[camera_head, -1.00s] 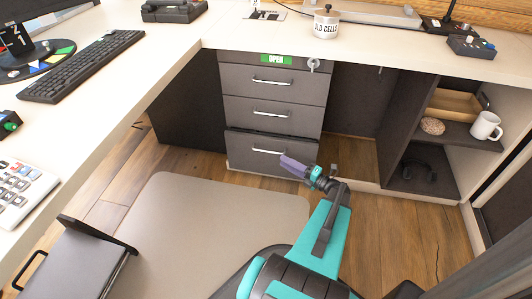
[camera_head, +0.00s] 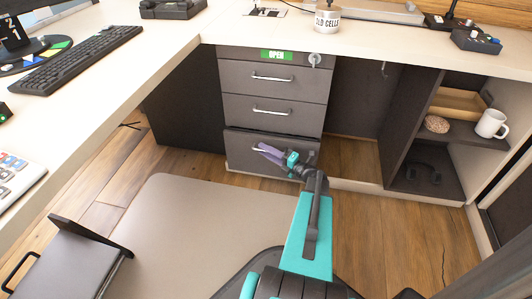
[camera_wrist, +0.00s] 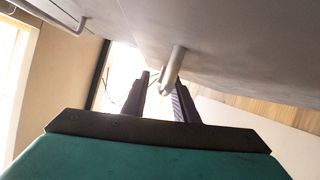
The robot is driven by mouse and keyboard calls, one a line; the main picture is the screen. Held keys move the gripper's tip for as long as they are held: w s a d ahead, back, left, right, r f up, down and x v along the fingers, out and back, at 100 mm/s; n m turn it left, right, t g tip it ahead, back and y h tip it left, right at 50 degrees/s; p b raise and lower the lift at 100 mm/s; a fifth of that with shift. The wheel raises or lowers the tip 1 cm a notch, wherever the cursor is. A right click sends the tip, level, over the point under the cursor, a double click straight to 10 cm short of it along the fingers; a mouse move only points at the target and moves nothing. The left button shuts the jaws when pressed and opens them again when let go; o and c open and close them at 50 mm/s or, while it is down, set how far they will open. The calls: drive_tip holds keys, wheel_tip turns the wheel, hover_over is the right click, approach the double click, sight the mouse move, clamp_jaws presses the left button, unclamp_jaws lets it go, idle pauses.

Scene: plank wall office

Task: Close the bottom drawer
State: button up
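The bottom drawer (camera_head: 238,161) is the lowest of three dark grey drawers under the desk. Its front stands slightly proud, with a thin dark gap along its top edge. My gripper (camera_head: 267,151) is in front of it, at its silver bar handle, and its purple fingers hide much of the handle. In the wrist view, my gripper's dark fingers (camera_wrist: 160,92) are apart, and a silver handle post (camera_wrist: 172,70) reaches down near the gap between them. I cannot tell whether they touch it. The drawer front (camera_wrist: 240,45) fills the upper right of that view.
The upper drawers (camera_head: 273,92) look shut. An open cupboard (camera_head: 412,160) with a mug (camera_head: 490,124) is to the right. The chair seat (camera_head: 215,225) is in front of the drawers at lower left. Bare wood floor (camera_head: 385,235) lies at right.

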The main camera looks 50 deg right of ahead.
drive_tip(key=shift+w, duration=0.1)
clamp_jaws()
idle(1.5)
